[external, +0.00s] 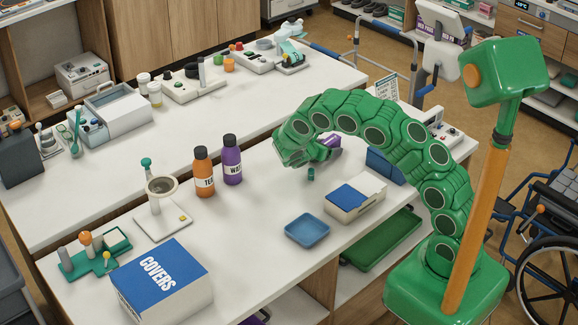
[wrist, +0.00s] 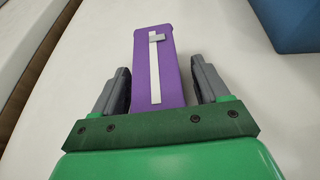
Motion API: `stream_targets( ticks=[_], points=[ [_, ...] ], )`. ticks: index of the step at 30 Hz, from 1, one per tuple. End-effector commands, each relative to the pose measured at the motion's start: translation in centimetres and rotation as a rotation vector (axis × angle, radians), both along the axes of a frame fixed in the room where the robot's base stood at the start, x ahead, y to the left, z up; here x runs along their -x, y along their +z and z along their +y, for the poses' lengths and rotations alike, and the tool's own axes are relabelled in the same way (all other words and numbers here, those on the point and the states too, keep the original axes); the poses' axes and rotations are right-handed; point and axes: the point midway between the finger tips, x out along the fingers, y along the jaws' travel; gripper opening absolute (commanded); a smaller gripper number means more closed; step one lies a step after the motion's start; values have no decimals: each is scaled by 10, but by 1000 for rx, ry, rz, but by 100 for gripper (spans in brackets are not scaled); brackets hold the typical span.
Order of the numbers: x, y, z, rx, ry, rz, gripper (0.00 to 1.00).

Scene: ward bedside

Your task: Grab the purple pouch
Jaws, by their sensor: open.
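The purple pouch (wrist: 170,72) lies on the white table in the wrist view, with a pale strip and a small grey tab along its top. My gripper (wrist: 160,85) is open, with one grey finger on each side of the pouch. A gap shows between the pouch and each finger near the tips. In the external view, the pouch (external: 329,141) is mostly hidden behind my gripper (external: 300,160), and only a purple and white part shows.
An orange bottle (external: 204,175) and a purple bottle (external: 232,163) stand to the left of my gripper. A blue item (external: 385,167) stands to the right.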

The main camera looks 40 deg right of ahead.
Motion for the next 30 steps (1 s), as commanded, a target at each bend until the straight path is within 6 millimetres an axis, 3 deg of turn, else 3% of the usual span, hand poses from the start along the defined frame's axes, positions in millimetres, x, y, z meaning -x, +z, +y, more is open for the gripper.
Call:
stream_targets(
  ticks=[4,15,23,30],
  points=[
    [0,0,0,0,0,0,73],
    [0,1,0,0,0,-1,17],
    [0,2,0,0,0,-1,17],
    [0,20,0,0,-2,-4,17]
  ],
)
